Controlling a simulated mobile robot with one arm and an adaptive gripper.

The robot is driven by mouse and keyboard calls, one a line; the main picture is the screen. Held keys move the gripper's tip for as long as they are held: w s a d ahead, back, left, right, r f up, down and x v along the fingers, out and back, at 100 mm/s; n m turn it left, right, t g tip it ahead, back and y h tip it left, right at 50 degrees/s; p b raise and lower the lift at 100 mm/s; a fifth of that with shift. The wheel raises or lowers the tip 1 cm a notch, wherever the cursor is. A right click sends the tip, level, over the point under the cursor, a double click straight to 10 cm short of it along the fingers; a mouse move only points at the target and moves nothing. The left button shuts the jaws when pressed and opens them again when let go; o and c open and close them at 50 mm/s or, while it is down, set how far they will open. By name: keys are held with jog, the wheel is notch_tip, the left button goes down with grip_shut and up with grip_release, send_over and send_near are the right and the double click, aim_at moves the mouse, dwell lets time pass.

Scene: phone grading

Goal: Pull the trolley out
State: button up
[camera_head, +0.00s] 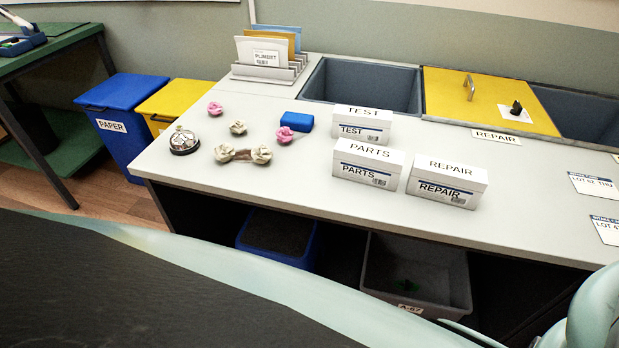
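I cannot make out a trolley for certain in the head view. Under the bench (215,185) stand a blue bin (250,262) and a grey open bin (455,283) with a label that seems to read A-67 and something small and green inside. Whether either bin stands on a trolley is hidden by the dark space and by my own body in the foreground. Pale green parts of mine show at the bottom right, but my gripper is not in the picture.
The bench top holds TEST (362,128), PARTS (365,171) and REPAIR (445,190) boxes, a bell (184,142) and crumpled pieces (243,154). A blue PAPER bin (120,160) and a yellow bin (180,97) stand left of the bench. Some wooden floor (115,200) is clear.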

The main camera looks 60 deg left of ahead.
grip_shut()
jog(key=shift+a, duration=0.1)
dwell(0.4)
